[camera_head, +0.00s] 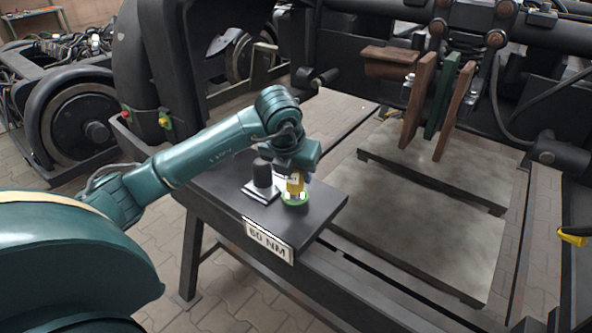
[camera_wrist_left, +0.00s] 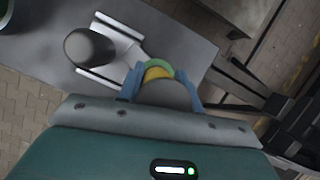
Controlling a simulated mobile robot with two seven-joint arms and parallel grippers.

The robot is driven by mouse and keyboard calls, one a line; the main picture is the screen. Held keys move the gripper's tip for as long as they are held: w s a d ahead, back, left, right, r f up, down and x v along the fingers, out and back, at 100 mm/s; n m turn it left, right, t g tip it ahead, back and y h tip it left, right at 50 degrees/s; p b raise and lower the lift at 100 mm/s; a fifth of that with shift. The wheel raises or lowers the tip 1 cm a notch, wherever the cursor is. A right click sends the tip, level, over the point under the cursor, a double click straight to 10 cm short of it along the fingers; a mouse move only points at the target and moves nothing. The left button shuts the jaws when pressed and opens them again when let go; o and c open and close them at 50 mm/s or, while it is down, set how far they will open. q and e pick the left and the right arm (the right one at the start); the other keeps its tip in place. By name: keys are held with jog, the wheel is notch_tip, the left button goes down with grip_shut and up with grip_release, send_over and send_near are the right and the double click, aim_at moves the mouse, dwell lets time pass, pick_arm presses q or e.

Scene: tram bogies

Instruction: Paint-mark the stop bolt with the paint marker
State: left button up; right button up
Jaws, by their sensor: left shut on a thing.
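My left gripper (camera_head: 294,174) is over the dark shelf (camera_head: 222,183), pointing down. It is shut on a yellow paint marker (camera_head: 295,187), which stands upright in a green ring-shaped holder (camera_head: 294,198) on the shelf. In the left wrist view the blue-tipped fingers (camera_wrist_left: 160,92) lie on either side of a grey rounded body, with the yellow part (camera_wrist_left: 158,73) and the green ring (camera_wrist_left: 157,64) just beyond it. Whether the marker still touches the shelf is hidden. I cannot make out the stop bolt for certain in either view.
A black cylinder (camera_head: 262,173) stands on a metal bracket just left of the marker; it also shows in the wrist view (camera_wrist_left: 90,47). A "60 NM" sign (camera_head: 268,241) hangs on the shelf's front edge. Brown and green plates (camera_head: 439,96) hang from the bogie. Grey floor plates (camera_head: 420,222) lie below.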

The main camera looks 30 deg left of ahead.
pick_arm(q)
jog(key=shift+f, duration=0.1)
jog(key=shift+r+p, duration=2.05)
jog(key=shift+r, duration=1.1)
jog(key=shift+s+f, duration=0.1)
jog(key=shift+f, duration=0.05)
